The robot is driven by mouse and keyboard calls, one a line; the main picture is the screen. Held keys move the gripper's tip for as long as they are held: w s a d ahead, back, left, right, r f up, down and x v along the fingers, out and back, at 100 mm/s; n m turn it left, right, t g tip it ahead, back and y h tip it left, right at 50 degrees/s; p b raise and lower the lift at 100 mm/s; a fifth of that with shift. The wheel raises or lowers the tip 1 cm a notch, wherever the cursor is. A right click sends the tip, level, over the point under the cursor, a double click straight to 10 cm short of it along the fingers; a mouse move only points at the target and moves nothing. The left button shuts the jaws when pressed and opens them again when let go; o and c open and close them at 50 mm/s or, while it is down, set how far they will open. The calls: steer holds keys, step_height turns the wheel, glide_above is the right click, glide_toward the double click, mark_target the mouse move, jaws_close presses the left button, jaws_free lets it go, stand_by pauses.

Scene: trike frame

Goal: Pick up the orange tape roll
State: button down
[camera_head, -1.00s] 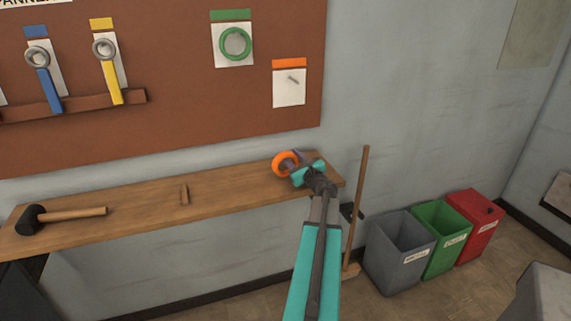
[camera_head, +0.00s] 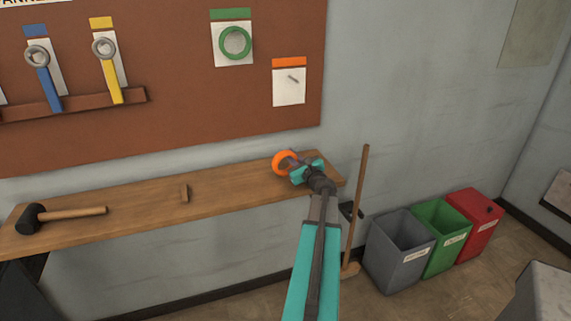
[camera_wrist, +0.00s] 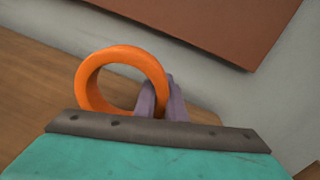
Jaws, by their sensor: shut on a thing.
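The orange tape roll (camera_head: 281,163) is at the right part of the wooden shelf in the head view. It also shows as an upright ring in the wrist view (camera_wrist: 90,84). My gripper (camera_head: 296,161) is at the roll's right side, and its purple fingers (camera_wrist: 160,99) are shut on the ring's right rim. The fingertips are partly hidden behind the gripper body and the roll. I cannot tell whether the roll touches the shelf.
A brown pegboard (camera_head: 180,90) hangs above. A broom (camera_head: 357,210) leans at the shelf's right end, beside several bins (camera_head: 400,245).

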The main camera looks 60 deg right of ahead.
steer(key=shift+r, duration=1.05)
steer(key=shift+s+r+b, duration=0.35)
steer(key=shift+r+b, duration=0.05)
steer(key=shift+r, duration=0.3)
steer(key=s+a+r+b, duration=0.1)
steer(key=s+b, duration=0.1)
steer(key=s, duration=1.3)
steer(key=shift+s+r, duration=0.15)
steer(key=shift+r, duration=0.1)
steer(key=shift+a, duration=0.1)
